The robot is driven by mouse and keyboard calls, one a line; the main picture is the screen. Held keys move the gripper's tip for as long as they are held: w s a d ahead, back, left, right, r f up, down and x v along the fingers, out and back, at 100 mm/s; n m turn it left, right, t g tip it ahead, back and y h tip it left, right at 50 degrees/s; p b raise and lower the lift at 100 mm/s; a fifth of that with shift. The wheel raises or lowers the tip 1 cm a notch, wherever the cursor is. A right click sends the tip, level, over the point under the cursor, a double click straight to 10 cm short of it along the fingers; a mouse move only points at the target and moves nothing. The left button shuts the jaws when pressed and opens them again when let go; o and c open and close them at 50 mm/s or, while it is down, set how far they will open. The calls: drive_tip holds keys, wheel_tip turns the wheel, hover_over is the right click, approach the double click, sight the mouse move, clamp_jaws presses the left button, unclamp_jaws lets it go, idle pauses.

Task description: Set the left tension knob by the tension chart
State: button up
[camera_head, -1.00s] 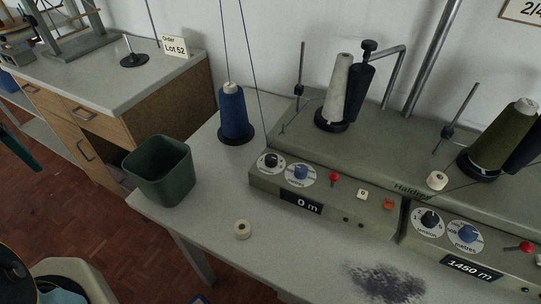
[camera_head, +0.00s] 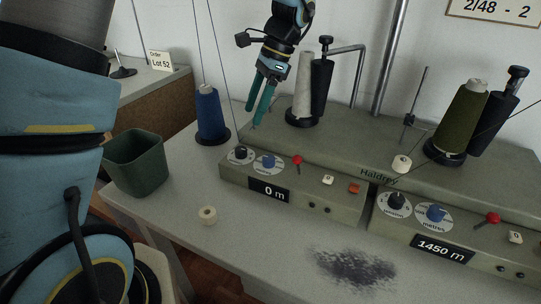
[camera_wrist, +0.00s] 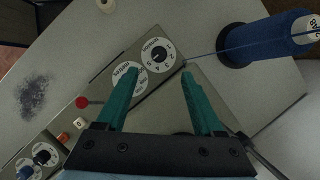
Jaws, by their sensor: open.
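The left tension knob (camera_head: 239,152) is a small black knob on a white numbered dial at the left end of the left winder's front panel. In the wrist view the knob (camera_wrist: 157,53) shows beyond my fingertips, uncovered; its setting is too small to read surely. My gripper (camera_head: 252,118) has teal fingers pointing down, above and just behind the knob in the head view. In the wrist view my gripper (camera_wrist: 159,68) is open and empty. A wall sign (camera_head: 492,10) reading "2/48 - 2" is cut off by the top edge; I cannot tell whether it is the tension chart.

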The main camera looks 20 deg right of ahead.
sight(241, 149)
drive_tip(key=p+x, duration=0.1)
drive_tip(key=x, duration=0.9)
drive_tip(key=shift+f, duration=0.35)
clamp_jaws()
